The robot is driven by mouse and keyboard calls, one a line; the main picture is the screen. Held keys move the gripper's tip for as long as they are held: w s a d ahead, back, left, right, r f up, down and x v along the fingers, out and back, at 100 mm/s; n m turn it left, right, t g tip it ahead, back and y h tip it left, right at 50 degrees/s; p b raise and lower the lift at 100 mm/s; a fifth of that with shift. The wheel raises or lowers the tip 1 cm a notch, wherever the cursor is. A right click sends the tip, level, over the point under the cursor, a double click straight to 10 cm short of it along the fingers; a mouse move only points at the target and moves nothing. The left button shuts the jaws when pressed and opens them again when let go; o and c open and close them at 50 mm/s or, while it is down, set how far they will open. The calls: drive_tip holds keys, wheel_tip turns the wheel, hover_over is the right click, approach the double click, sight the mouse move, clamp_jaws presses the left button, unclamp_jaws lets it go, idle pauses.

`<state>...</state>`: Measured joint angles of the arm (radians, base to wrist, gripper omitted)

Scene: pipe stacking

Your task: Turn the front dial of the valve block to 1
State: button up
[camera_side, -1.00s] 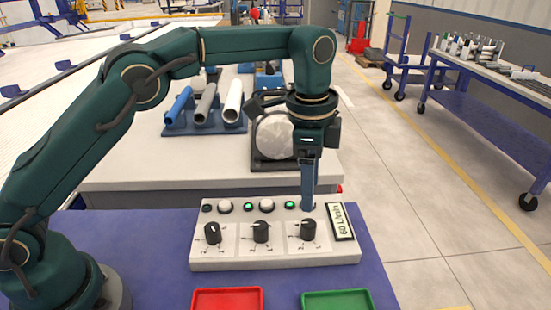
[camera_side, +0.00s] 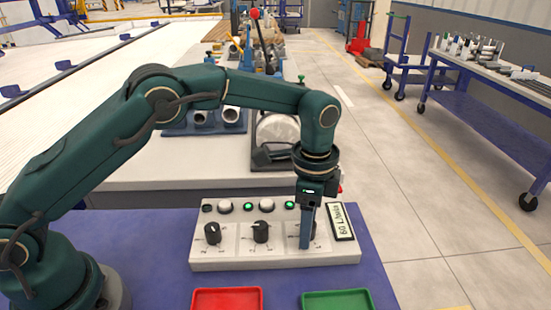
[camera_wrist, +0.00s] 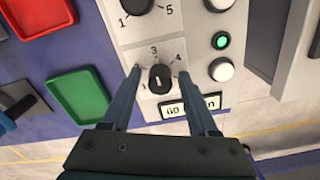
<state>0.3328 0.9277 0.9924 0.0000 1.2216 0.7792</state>
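The white valve block (camera_side: 280,262) lies on the blue table with three black dials in a row. The right-hand dial (camera_side: 314,231), beside the display, is partly hidden by my gripper (camera_side: 306,244). In the wrist view this dial (camera_wrist: 160,80) sits between the spread fingers of my gripper (camera_wrist: 159,77), with a finger on each side. The gripper is open, and I cannot tell whether a finger touches the dial. The dial's white mark points up toward the 3; a 1 shows at its left. The middle dial (camera_side: 261,231) and left dial (camera_side: 213,233) are uncovered.
White buttons and green lights (camera_side: 289,205) line the block's back edge. A tilted display (camera_side: 341,222) is close to the right of my gripper. A red tray (camera_side: 227,300) and a green tray (camera_side: 338,301) lie in front. Pipes in a blue rack (camera_side: 207,129) stand behind.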

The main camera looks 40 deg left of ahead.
clamp_jaws()
drive_tip(key=shift+n, duration=0.4)
drive_tip(key=n, duration=0.9)
drive_tip(key=shift+r, duration=0.1)
drive_tip(key=n, duration=0.7)
drive_tip(key=shift+n, duration=0.3)
drive_tip(key=n, duration=0.6)
drive_tip(key=shift+n, duration=0.3)
